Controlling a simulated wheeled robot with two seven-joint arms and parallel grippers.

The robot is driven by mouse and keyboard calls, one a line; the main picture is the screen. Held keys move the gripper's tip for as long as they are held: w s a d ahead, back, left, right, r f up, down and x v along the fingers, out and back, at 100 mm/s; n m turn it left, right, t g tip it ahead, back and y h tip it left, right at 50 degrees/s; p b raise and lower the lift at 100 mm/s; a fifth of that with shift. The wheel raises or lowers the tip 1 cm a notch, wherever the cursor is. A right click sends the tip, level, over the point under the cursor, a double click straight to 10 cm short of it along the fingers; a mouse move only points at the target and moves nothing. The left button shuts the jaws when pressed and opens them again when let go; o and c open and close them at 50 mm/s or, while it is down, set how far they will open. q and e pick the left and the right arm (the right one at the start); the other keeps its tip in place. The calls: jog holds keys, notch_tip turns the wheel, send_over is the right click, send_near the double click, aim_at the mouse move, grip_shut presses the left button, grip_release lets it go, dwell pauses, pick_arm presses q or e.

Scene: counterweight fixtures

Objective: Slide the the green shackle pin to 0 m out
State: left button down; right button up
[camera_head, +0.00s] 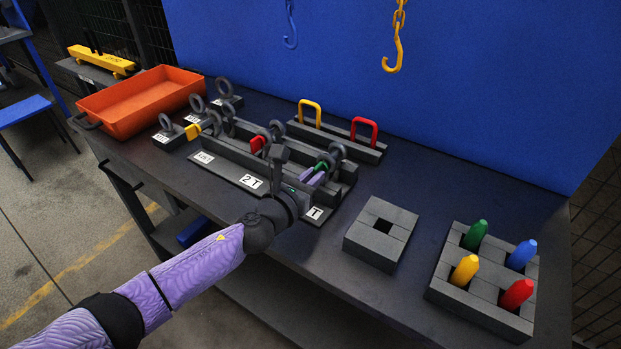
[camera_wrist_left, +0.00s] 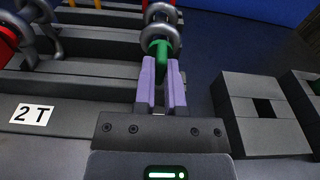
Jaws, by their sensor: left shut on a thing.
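The green shackle pin (camera_wrist_left: 158,50) sits at the ring end of its dark fixture, and its green tip (camera_head: 323,164) also shows in the head view. My left gripper (camera_wrist_left: 161,82), with purple fingers, is shut on the green pin. The fingers hide part of the pin. Grey rings (camera_wrist_left: 160,32) stand just beyond the fingers, around or close by the pin; I cannot tell how far it passes through them. The left gripper also shows in the head view (camera_head: 314,178). My right gripper is not in view.
Red (camera_head: 258,144) and yellow (camera_head: 193,131) pins stand in neighbouring fixtures left of the gripper. An orange tray (camera_head: 140,103) is at the back left. A block with a square hole (camera_head: 381,233) and a peg block (camera_head: 478,306) stand to the right. Hooks hang above.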

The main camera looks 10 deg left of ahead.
pick_arm(q)
jog(key=c, duration=0.6)
grip_release()
jog(key=shift+c, duration=0.2)
jog(key=shift+p+v, duration=1.05)
jog(key=shift+v, duration=2.45)
